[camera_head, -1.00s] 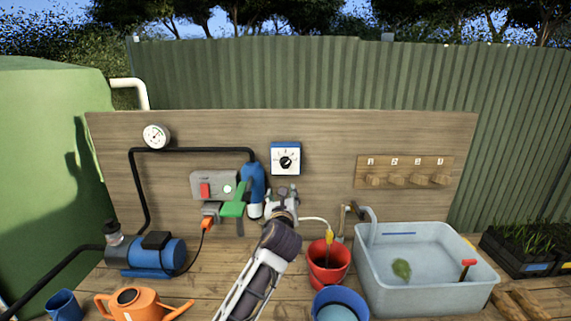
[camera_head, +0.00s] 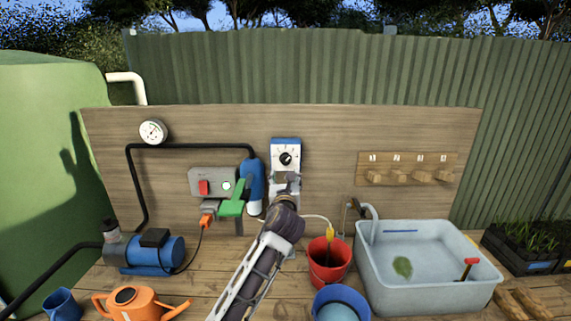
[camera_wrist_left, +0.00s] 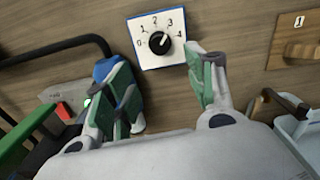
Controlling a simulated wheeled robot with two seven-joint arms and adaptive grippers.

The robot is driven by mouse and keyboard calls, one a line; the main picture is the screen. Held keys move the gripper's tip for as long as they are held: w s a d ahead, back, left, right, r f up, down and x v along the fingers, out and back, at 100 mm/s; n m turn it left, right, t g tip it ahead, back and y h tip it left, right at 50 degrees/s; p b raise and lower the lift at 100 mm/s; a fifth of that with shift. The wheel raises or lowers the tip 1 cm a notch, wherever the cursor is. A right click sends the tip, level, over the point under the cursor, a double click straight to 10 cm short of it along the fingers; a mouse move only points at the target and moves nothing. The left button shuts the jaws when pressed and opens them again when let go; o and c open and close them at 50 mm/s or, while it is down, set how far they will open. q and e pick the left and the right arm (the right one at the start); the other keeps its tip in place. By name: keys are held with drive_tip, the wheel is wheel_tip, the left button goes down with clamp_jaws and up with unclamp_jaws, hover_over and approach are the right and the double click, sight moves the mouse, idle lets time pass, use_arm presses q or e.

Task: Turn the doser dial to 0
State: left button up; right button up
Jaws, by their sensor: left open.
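The doser dial is a round black knob (camera_head: 286,158) on a white plate with a blue top edge, on the wooden board. In the left wrist view the knob (camera_wrist_left: 159,42) has the numbers 0 to 4 around it, and its white mark points to the upper right, near the 3. My left gripper (camera_head: 286,178) is just below the knob in the head view and overlaps the lower part of the plate. In the left wrist view the gripper (camera_wrist_left: 160,72) is open, with green-padded fingers apart and nothing between them. My right gripper is not in view.
Left of the dial are a blue cylinder (camera_head: 252,180), a green lever (camera_head: 233,202) and a grey box with a red switch (camera_head: 203,187). Pegs (camera_head: 397,176) are on the right. Below stand a red bucket (camera_head: 329,265) and a grey basin (camera_head: 425,290).

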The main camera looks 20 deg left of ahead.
sight(286, 162)
use_arm(q)
drive_tip(key=shift+p+x, duration=0.8)
drive_tip(key=shift+x, duration=5.6)
drive_tip(key=shift+f, duration=0.1)
drive_tip(key=c, duration=1)
drive_tip(key=shift+c, duration=0.2)
